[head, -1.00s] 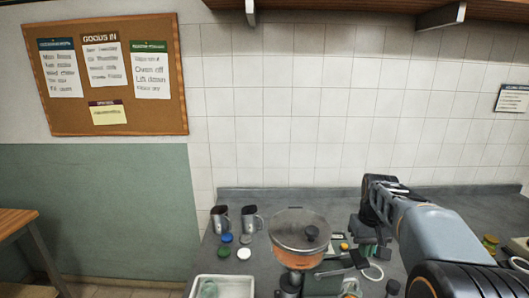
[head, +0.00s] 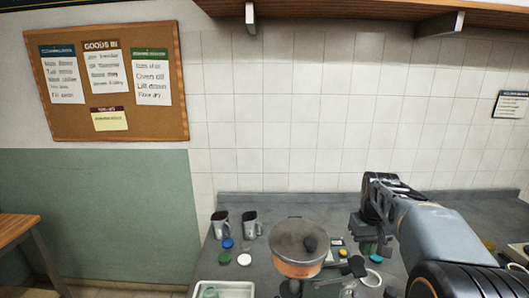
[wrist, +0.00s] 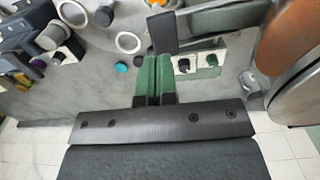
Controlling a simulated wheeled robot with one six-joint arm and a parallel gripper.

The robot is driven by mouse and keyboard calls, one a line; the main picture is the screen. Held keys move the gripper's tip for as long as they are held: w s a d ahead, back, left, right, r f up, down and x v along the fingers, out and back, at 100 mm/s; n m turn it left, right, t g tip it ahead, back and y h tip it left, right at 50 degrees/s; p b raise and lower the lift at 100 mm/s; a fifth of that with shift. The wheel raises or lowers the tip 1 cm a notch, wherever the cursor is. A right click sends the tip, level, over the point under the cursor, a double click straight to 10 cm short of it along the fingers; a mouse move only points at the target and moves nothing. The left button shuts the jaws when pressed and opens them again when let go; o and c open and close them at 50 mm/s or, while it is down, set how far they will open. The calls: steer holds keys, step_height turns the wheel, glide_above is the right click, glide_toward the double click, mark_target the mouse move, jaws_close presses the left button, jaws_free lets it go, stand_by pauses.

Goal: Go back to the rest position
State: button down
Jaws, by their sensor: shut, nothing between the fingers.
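My gripper (head: 368,248) is above the grey counter (head: 240,205), just right of the lidded pot, with my arm reaching in from the right. In the wrist view its two green fingers (wrist: 153,78) are together, with nothing seen between them. The counter also shows beyond the fingers in the wrist view. No rest position is marked in either view.
An orange pot (head: 297,269) with a dark-knobbed lid stands near the gripper. Two mugs (head: 221,226), several coloured lids and a white tray (head: 226,288) are to its left. A white ring (head: 372,280) lies close below. A wooden shelf (head: 330,10) hangs above.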

steer(key=shift+r, duration=0.65)
steer(key=shift+f, duration=0.1)
steer(key=f, duration=0.1)
steer(key=s+f+m, duration=0.1)
steer(key=shift+a+f, duration=0.15)
steer(key=shift+f, duration=0.15)
steer(key=s+a+t, duration=0.2)
steer(key=s+a, duration=0.3)
steer(key=s, duration=0.2)
steer(key=s+a+t, duration=0.2)
steer(key=s+a, duration=0.2)
steer(key=s, duration=0.4)
steer(key=shift+a+n+t, duration=0.35)
steer(key=shift+n+t, duration=0.05)
steer(key=shift+s, duration=0.1)
